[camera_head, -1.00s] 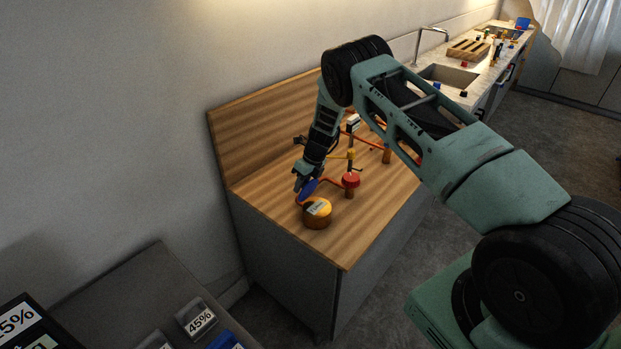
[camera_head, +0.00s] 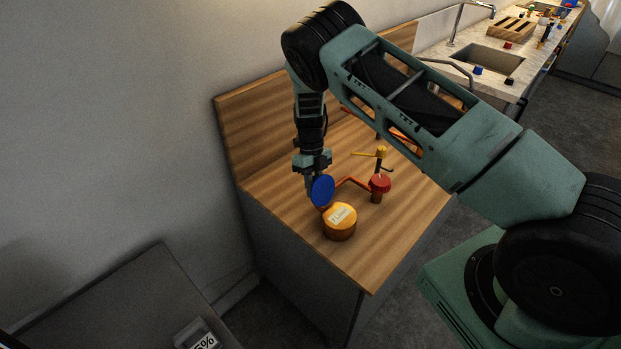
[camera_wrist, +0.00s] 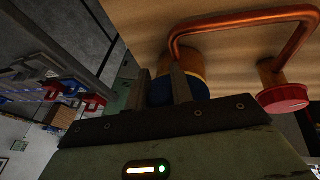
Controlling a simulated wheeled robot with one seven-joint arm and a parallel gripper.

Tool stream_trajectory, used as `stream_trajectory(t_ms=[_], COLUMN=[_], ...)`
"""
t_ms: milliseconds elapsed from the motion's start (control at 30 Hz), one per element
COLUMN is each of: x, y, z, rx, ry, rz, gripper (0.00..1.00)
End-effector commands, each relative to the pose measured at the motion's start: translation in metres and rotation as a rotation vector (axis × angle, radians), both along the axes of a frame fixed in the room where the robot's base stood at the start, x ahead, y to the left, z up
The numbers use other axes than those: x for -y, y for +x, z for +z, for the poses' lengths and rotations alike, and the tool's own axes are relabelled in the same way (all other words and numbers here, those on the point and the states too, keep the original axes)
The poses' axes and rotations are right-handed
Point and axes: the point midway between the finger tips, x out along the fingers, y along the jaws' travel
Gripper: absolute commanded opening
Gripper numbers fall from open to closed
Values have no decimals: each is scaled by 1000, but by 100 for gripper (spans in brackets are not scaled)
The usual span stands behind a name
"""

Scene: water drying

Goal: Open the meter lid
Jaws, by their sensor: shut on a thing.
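The meter (camera_head: 339,223) is a short orange cylinder with a white label on its uncovered top face, on the wooden counter. Its round blue lid (camera_head: 322,190) stands steeply tilted at the meter's back-left edge. My gripper (camera_head: 313,183) is behind the lid, pointing down, with its fingers partly hidden by the lid. In the wrist view, the two fingers (camera_wrist: 162,85) are closed around the blue lid (camera_wrist: 196,88), with the meter's orange body (camera_wrist: 190,62) beyond it. The hinge cannot be made out.
A red knob (camera_head: 380,183) on an orange pipe (camera_head: 352,182) stands right of the meter, with a yellow-handled valve (camera_head: 381,153) behind it. A wooden backboard (camera_head: 262,115) rises behind the counter. The front of the counter (camera_head: 365,268) is clear.

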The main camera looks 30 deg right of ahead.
Motion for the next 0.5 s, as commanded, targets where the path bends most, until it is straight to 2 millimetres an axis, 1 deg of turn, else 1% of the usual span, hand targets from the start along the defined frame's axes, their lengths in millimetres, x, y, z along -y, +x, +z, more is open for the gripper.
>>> stream_trajectory(t_ms=[133, 467, 500], x=[0, 0, 0], y=[-4, -4, -4], z=[-3, -3, -3], rx=[-9, -10, -10], ry=[-7, -6, -6], rz=[-1, -1, -1], gripper=[0, 0, 28])
